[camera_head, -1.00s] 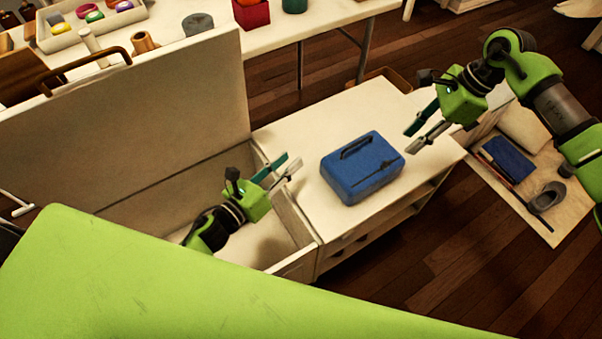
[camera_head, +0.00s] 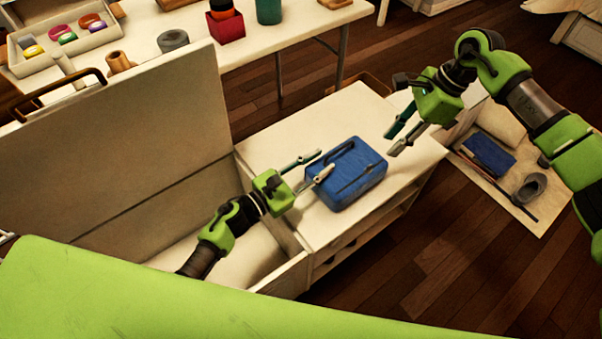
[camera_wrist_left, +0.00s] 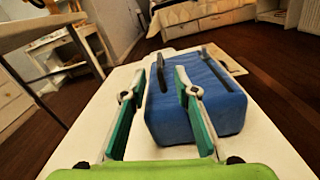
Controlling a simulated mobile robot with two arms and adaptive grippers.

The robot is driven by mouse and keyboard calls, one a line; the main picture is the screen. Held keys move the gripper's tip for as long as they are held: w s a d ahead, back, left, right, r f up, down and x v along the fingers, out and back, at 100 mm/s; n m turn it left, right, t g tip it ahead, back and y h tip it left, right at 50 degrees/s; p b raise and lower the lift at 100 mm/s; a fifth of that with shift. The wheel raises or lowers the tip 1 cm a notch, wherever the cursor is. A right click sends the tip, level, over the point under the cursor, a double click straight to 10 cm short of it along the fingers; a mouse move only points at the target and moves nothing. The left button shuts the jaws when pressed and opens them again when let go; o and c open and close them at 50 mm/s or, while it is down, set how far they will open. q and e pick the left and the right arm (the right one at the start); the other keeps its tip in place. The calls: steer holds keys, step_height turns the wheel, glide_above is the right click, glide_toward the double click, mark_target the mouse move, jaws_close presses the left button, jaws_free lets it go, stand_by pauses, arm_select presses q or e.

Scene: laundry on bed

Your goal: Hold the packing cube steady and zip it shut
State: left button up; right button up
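The blue packing cube (camera_head: 349,188) lies on the white cabinet top, with a dark handle and a dark zip line on its upper side. It also shows in the left wrist view (camera_wrist_left: 215,105). My left gripper (camera_head: 322,165) is open at the cube's left side. In the left wrist view one finger overlaps the cube's near part and the other is out to its left; whether they touch it cannot be told. My right gripper (camera_head: 390,145) is open and empty to the right of the cube, apart from it.
The white cabinet top (camera_head: 290,135) is clear around the cube. An open white chest with a raised lid (camera_head: 120,150) stands at its left. A table behind holds a tray (camera_head: 30,62), a red box (camera_head: 226,28) and cups. A board with small items (camera_head: 535,215) lies at right.

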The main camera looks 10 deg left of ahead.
mark_target(329, 156)
arm_select(q)
steer(key=shift+x, duration=1.9)
jaws_close()
